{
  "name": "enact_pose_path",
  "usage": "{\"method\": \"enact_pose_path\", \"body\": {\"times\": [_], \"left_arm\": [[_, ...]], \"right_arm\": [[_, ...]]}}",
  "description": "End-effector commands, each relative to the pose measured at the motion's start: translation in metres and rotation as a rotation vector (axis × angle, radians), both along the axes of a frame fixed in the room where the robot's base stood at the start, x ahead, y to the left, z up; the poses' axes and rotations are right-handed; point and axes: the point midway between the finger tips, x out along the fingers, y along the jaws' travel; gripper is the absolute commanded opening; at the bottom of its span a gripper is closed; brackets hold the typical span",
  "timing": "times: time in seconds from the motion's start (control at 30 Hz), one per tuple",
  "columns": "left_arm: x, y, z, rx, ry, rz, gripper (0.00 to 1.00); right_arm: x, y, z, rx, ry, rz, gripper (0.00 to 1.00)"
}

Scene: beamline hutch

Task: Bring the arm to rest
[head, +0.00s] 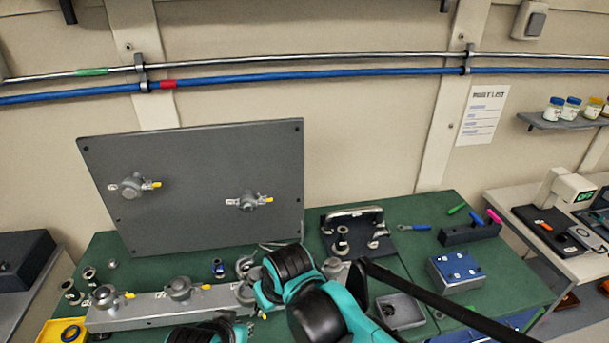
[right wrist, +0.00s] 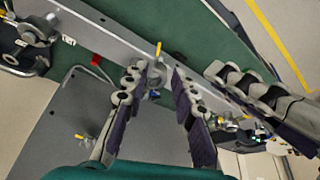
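In the head view, a teal and black arm of mine (head: 320,310) reaches over the table and hides its gripper. In the right wrist view, my right gripper (right wrist: 155,82) is open, its two purple-padded fingers apart. A valve with a yellow lever (right wrist: 157,72) shows between the fingertips; I cannot tell whether they touch it. A finger of another gripper, apparently my left one (right wrist: 225,78), comes in from the right of that view; its opening cannot be judged. More black and teal arm parts show at the bottom of the head view.
A grey rail with valves (head: 140,312) lies on the green table (head: 420,240). A grey panel with two valves (head: 220,165) stands behind it. A ring-fixture plate (head: 330,215), a blue-topped block (head: 455,270) and an open grey tray (head: 402,322) lie to the right.

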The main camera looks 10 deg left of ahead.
Motion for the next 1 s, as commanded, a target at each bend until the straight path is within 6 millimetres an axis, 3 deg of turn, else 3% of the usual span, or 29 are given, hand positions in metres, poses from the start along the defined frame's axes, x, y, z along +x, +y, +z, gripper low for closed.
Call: {"method": "enact_pose_path", "body": {"times": [0.07,0.17,0.27,0.4,0.5,0.6,0.77,1.0], "left_arm": [[0.0,0.0,-0.004,0.0,0.0,0.0,0.12],[0.0,0.0,-0.018,0.0,0.0,0.0,0.12],[0.0,0.0,-0.04,0.0,0.0,0.0,0.12],[0.0,0.0,-0.073,0.0,0.0,0.0,0.12],[0.0,0.0,-0.091,0.0,0.0,0.0,0.12],[0.0,0.0,-0.104,0.0,0.0,0.0,0.12],[0.0,0.0,-0.114,0.0,0.0,0.0,0.12],[0.0,0.0,-0.113,0.0,0.0,0.0,0.12]], "right_arm": [[0.002,-0.01,-0.003,0.003,-0.004,-0.02,0.27],[0.005,-0.045,-0.011,0.015,-0.021,-0.087,0.27],[0.004,-0.103,-0.027,0.033,-0.052,-0.205,0.27],[-0.011,-0.191,-0.059,0.057,-0.109,-0.399,0.27],[-0.028,-0.24,-0.083,0.068,-0.148,-0.521,0.27],[-0.044,-0.275,-0.103,0.076,-0.181,-0.617,0.27],[-0.058,-0.302,-0.121,0.079,-0.212,-0.7,0.27],[-0.061,-0.306,-0.121,0.081,-0.218,-0.714,0.27]]}}
